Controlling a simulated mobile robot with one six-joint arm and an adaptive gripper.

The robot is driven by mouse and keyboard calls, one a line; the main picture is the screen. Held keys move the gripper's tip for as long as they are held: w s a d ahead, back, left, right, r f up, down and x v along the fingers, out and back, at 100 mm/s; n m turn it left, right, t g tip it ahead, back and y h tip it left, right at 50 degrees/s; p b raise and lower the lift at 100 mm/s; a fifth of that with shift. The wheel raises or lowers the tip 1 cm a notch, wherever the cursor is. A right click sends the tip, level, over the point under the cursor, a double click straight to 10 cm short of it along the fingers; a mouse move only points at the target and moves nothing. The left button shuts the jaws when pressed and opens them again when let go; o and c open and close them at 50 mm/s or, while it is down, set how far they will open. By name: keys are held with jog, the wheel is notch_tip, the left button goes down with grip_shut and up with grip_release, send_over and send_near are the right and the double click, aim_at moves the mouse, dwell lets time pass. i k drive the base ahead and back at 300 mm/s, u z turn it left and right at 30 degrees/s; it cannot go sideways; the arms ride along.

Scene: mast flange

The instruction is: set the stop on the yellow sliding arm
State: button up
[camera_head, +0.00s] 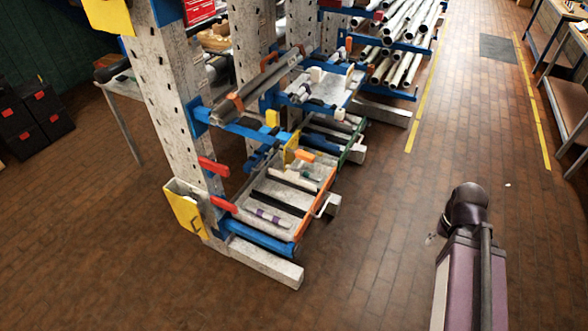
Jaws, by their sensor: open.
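Several yellow parts show on the rack, and I cannot tell for certain which is the sliding arm. A yellow plate-like part (186,209) sits low on the front mast, with a dark mark on its face. A smaller yellow piece (291,148) stands at the back of the lower tray, next to an orange block (305,156). Another small yellow block (272,118) is on the blue arm above. Red pieces (214,167) (223,203) stick out from the front mast; I cannot tell whether either is the stop. My gripper cannot be made out.
The lower tray (268,201) holds loose parts and has an orange front edge. The mast's grey foot (262,263) reaches onto the floor. Pipes (395,45) lie on blue arms behind. Brown floor is free between the rack and the yellow line. Black boxes (32,120) stand left.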

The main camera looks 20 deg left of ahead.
aim_at(307, 157)
jog(key=z, duration=0.05)
jog(key=k, duration=1)
jog(key=u, duration=0.85)
jog(key=i, duration=1.15)
jog(key=u, duration=0.05)
